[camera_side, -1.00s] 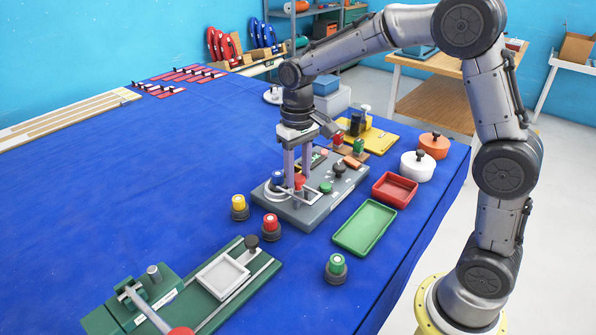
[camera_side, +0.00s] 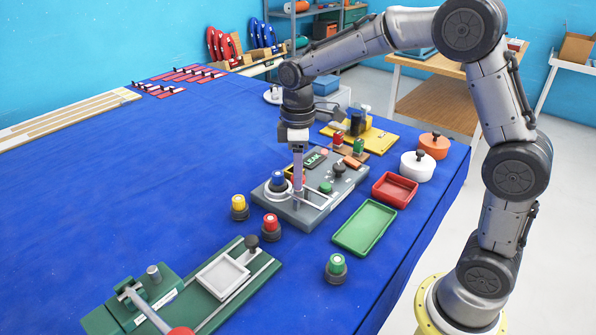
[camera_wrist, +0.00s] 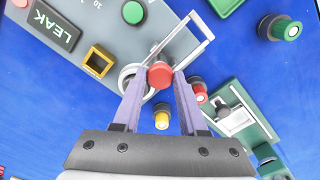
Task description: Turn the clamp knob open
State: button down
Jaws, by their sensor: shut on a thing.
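The red clamp knob (camera_wrist: 159,75) sits on the grey panel (camera_wrist: 160,13), beside a U-shaped metal bar (camera_wrist: 185,40). My gripper (camera_wrist: 160,82) is shut on the red knob, with one purple finger on each side of it. In the side view my gripper (camera_side: 298,207) points straight down over the panel (camera_side: 323,212). There its fingers line up one behind the other and hide most of the knob.
A green tray (camera_side: 365,228) and red tray (camera_side: 395,189) lie right.

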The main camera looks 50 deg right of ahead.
jog(key=shift+r+n, duration=0.1)
jog(key=shift+n, duration=0.5)
jog(key=shift+c, duration=2.2)
grip_release()
notch_tip(320, 180, up, 14)
